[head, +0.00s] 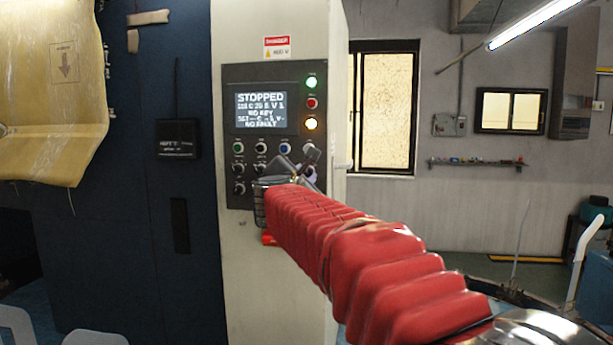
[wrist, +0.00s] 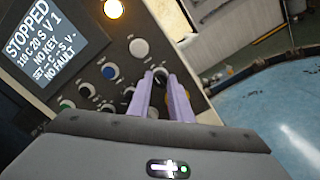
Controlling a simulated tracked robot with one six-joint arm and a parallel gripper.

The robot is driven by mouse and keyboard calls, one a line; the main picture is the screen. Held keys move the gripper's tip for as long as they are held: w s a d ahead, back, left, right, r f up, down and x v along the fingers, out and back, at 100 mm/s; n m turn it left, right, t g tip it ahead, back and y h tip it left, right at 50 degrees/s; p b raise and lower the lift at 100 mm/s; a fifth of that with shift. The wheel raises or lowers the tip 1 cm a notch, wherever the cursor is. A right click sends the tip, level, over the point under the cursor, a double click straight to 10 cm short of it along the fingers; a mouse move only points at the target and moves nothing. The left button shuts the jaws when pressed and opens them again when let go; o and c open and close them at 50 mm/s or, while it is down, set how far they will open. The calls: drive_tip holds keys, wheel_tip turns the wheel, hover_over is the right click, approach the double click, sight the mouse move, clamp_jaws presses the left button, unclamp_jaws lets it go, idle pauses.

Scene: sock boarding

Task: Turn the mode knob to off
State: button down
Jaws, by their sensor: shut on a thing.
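The dark control panel (head: 230,85) is on the front of a pale machine cabinet. Several small knobs and buttons sit in rows below its screen. In the wrist view my gripper (wrist: 160,78) has its two lilac fingers close around a dark round knob (wrist: 160,73) at the panel's lower right. I take this for the mode knob, but its label and pointer are too small or hidden to read. In the head view my gripper (head: 306,161) is at the panel's lower right, and my red-sleeved arm hides part of the lower knobs.
The screen (head: 261,108) reads STOPPED, NO KEY and NO FAULT; it also shows in the wrist view (wrist: 48,42). A white button (wrist: 138,48) and a blue button (wrist: 110,71) sit near the fingers. Green, red and amber round lights or buttons (head: 311,103) line the panel's right edge.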

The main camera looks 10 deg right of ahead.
drive_tip(key=shift+d+f, duration=0.1)
idle(0.3)
drive_tip(key=c, duration=1.6)
unclamp_jaws()
drive_tip(key=shift+s, duration=0.1)
drive_tip(key=v, duration=1.3)
drive_tip(key=shift+s, duration=0.3)
